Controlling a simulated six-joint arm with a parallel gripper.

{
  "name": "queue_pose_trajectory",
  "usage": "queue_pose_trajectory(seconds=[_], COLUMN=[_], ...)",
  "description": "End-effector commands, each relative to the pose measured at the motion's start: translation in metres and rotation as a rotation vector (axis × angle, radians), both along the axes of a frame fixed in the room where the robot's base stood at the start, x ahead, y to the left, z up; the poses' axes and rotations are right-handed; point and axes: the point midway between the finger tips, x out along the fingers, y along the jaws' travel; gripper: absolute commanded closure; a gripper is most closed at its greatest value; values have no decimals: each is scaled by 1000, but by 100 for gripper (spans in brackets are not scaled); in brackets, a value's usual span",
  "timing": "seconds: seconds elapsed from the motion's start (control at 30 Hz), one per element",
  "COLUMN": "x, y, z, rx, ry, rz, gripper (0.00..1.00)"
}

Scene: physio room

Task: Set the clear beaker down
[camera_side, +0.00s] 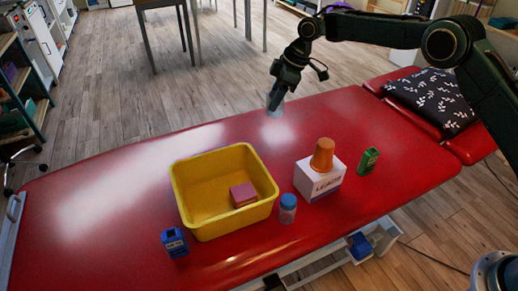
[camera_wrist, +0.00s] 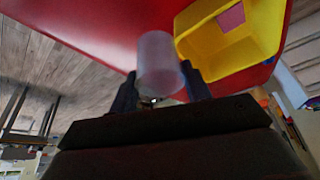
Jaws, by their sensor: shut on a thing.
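The clear beaker (camera_wrist: 158,62) is held between the two fingers of my gripper (camera_wrist: 160,95) in the wrist view. In the side view my gripper (camera_side: 276,97) hangs over the far part of the red treatment table (camera_side: 110,200). The beaker also shows there as a pale, translucent shape (camera_side: 274,102) at the fingertips, partly hidden by them. My gripper is shut on it. I cannot tell whether the beaker touches the table top or is a little above it.
A yellow bin (camera_side: 213,225) holds a pink block (camera_side: 243,194). A blue-capped jar (camera_side: 288,209), a white box (camera_side: 319,180) under an orange cup (camera_side: 322,155), a green box (camera_side: 368,161) and a blue box (camera_side: 174,242) stand nearby. A patterned cushion (camera_side: 432,100) lies right. The table's far middle is clear.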

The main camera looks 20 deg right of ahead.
Motion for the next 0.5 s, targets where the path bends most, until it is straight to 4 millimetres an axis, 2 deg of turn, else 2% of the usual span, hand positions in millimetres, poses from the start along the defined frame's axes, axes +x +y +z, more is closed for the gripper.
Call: queue_pose_trajectory(seconds=[0.1, 0.2, 0.5], x=[-8, -12, -12], y=[17, 22, 23], z=[1, 1, -8], rx=[2, 2, 3], ry=[0, -1, 1], rz=[53, 73, 76], gripper=[76, 76, 76])
